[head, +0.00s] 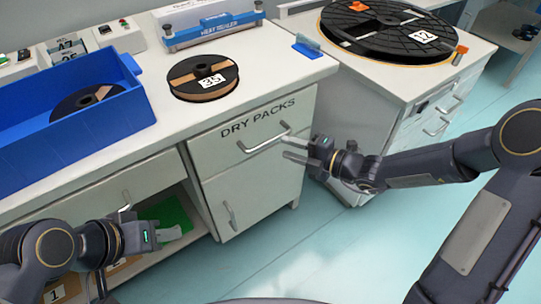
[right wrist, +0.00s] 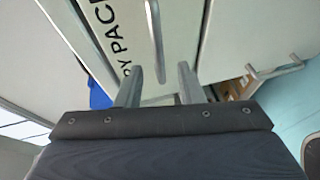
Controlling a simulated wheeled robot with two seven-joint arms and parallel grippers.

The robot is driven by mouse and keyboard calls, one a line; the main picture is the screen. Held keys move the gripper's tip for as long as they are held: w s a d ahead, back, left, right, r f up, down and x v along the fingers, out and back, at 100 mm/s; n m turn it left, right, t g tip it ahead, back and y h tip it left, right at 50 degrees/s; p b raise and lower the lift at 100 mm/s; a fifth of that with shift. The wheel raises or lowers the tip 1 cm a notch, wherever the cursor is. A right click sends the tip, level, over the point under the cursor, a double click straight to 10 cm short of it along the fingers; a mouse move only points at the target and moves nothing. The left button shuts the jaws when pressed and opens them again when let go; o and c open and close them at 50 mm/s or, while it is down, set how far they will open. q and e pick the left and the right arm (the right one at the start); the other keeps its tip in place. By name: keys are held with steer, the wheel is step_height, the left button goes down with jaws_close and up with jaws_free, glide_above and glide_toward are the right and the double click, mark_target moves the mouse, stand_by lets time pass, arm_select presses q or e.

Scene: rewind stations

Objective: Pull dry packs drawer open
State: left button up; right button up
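The dry packs drawer (head: 225,157) has a pale front lettered "DRY PACKS" and looks shut in the head view. Its silver bar handle (head: 267,141) is on the front; the handle also shows in the right wrist view (right wrist: 154,38). My right gripper (head: 287,148) is in front of the drawer, just right of the handle.
A reel (head: 203,78) and a blue bin (head: 60,122) holding another reel stand on the counter. A cabinet with a handle (head: 230,215) is below the drawer. A second unit (head: 365,100) with a large black reel stands right. Floor between is clear.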

mark_target(269, 142)
steer(key=shift+b+x, duration=0.9)
steer(key=shift+x, duration=2.6)
jaws_close()
